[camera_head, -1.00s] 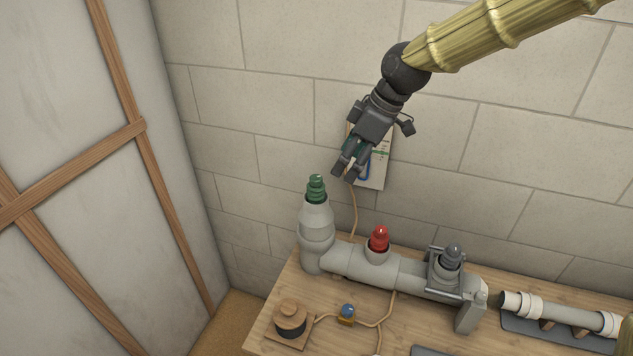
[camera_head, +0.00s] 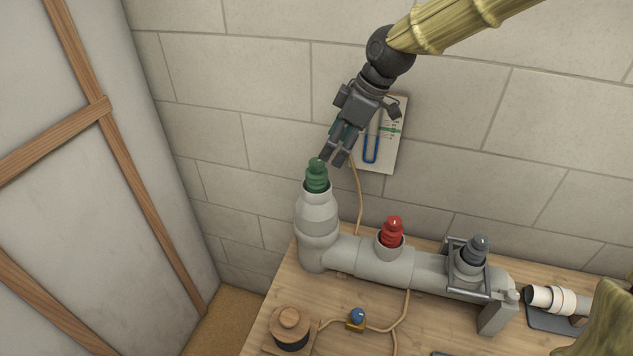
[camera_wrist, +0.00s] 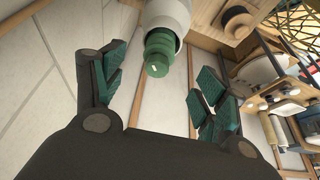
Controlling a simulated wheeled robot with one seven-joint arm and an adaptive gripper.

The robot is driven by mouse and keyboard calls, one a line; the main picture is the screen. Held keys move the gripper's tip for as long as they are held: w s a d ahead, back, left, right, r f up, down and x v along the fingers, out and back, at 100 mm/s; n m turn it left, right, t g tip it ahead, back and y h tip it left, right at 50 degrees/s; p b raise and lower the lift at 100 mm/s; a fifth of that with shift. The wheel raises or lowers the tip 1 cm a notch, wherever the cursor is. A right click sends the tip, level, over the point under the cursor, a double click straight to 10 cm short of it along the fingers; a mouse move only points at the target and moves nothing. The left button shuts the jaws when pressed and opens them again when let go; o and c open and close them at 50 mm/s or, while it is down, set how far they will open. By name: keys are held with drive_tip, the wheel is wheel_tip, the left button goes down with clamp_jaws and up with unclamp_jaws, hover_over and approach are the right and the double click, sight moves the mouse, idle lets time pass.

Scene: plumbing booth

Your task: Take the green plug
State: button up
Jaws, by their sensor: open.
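The green plug (camera_head: 317,177) sits in the top of the tall grey pipe end (camera_head: 316,214) at the left of the pipe assembly. My gripper (camera_head: 335,160) is open and empty, just above and to the right of the plug in the head view. In the wrist view the green plug (camera_wrist: 160,53) shows in the upper middle, beyond and between the spread fingers (camera_wrist: 158,88) with their green pads. I see no contact between the fingers and the plug.
A red plug (camera_head: 392,231) and a dark grey plug (camera_head: 474,249) sit in the same pipe along the wooden bench (camera_head: 335,295). A wall card (camera_head: 385,145) hangs behind my gripper. A wooden spool (camera_head: 290,325) and a cord with a blue-topped piece (camera_head: 357,316) lie in front.

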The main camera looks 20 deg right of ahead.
sight(317, 171)
drive_tip(key=p+x, duration=0.1)
drive_tip(key=x, duration=0.3)
drive_tip(key=shift+w+a+f, duration=0.1)
drive_tip(key=shift+a+f, duration=0.15)
drive_tip(key=shift+p+x, duration=1.05)
drive_tip(key=shift+x, duration=1.6)
drive_tip(key=shift+a+r, duration=0.1)
drive_tip(key=shift+c, duration=0.3)
drive_tip(key=c, duration=1.3)
drive_tip(key=shift+w, duration=0.1)
drive_tip(key=shift+c, duration=0.5)
drive_tip(key=shift+r, duration=0.1)
